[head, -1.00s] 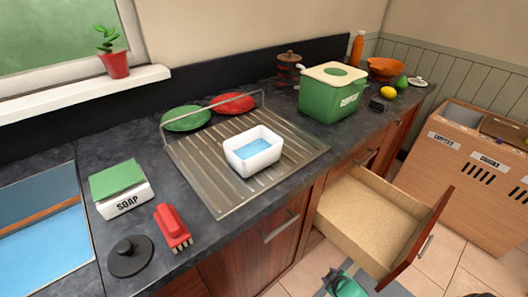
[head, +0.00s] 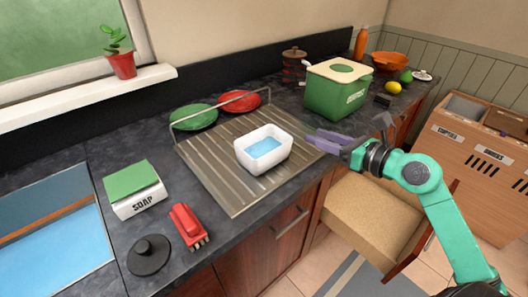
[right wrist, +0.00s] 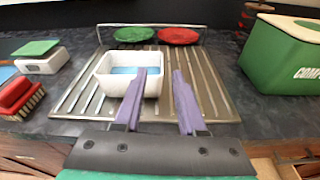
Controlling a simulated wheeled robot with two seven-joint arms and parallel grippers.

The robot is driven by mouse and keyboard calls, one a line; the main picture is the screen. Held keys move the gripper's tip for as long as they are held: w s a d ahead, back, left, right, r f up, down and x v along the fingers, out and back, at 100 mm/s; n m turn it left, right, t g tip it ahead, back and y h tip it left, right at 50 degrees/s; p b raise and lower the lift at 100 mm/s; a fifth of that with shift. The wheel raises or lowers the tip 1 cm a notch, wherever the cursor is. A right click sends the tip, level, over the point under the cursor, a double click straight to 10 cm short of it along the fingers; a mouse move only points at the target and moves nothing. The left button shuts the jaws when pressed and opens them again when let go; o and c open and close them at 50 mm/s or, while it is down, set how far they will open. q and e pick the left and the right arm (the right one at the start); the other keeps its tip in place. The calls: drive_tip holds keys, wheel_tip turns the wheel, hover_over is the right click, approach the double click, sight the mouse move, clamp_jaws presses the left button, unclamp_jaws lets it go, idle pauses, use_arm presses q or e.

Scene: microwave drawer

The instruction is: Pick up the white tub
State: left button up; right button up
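The white tub (head: 262,160) stands upright on the metal draining rack, with blue inside it. It also shows in the right wrist view (right wrist: 106,83), slightly left of centre. My right gripper (head: 318,138) is to the right of the tub in the head view, over the rack's right edge. In the right wrist view, its two purple fingers (right wrist: 158,92) are apart with nothing held between them. The left finger overlaps the tub's right side in that picture, and I cannot tell whether they touch. My left gripper is not in view.
The draining rack (head: 222,188) has a raised wire rail and green and red plates behind. A green compost bin (head: 330,97) stands to the right. An open drawer (head: 365,213) juts out below the counter.

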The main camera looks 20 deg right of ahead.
sight(282, 131)
drive_tip(key=shift+n+g, duration=0.4)
drive_tip(key=p+x, duration=0.1)
drive_tip(key=x, duration=0.3)
drive_tip(key=f+p+x, duration=0.1)
drive_tip(key=p+x, duration=0.1)
drive_tip(key=x, duration=0.3)
drive_tip(key=p+x, duration=0.2)
drive_tip(key=x, duration=0.3)
drive_tip(key=shift+d+f, duration=0.3)
drive_tip(key=shift+d, duration=0.05)
drive_tip(key=shift+w+f, duration=0.2)
drive_tip(key=shift+s, duration=0.1)
clamp_jaws()
drive_tip(key=shift+r, duration=0.1)
